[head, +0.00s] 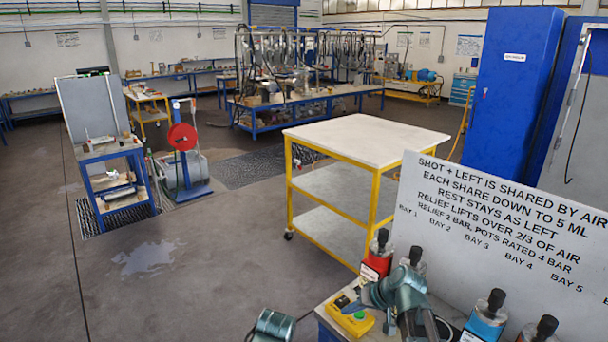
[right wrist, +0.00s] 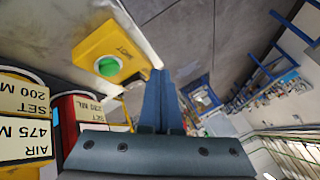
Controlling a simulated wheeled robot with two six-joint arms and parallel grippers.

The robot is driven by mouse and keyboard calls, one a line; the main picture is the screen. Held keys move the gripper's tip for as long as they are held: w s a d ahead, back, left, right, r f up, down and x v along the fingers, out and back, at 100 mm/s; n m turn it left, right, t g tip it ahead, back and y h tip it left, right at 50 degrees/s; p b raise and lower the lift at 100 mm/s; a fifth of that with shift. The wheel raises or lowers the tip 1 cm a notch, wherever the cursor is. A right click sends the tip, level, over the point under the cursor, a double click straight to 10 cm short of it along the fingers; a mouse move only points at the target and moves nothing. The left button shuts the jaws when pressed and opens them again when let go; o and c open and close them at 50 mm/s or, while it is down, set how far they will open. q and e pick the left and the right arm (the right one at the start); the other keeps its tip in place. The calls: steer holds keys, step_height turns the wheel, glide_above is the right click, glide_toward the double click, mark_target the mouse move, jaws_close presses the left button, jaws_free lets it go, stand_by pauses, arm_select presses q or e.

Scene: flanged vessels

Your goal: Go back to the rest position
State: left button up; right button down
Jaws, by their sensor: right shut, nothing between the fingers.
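My right gripper (head: 350,307) is at the bottom of the head view, over the yellow box. In the right wrist view its two blue fingers (right wrist: 161,75) are together with nothing between them. The yellow box (head: 358,325) has a green button (right wrist: 108,66) and the word SHOT; the fingers are beside the button in the wrist view. I cannot tell whether they touch the box. A teal link of mine shows at the bottom, but my left gripper is not in view.
A red vessel (head: 377,266) and blue vessel (head: 484,322) with black tops stand near my right arm. A white sign (head: 500,235) stands behind them. A yellow-framed cart (head: 365,135) is beyond. A blue bench (head: 105,155) is left. Open floor (head: 220,235) lies between.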

steer(key=s+a+f+n+g+h, duration=0.1)
steer(key=s+a+f+g+h, duration=0.1)
steer(key=s, duration=0.7)
steer(key=s+a+f+n+g+h, duration=0.2)
steer(key=s+a+h, duration=0.3)
steer(key=s, duration=0.5)
steer(key=shift+s+a+f+g, duration=0.25)
steer(key=shift+a+g, duration=0.25)
steer(key=shift+a, duration=0.55)
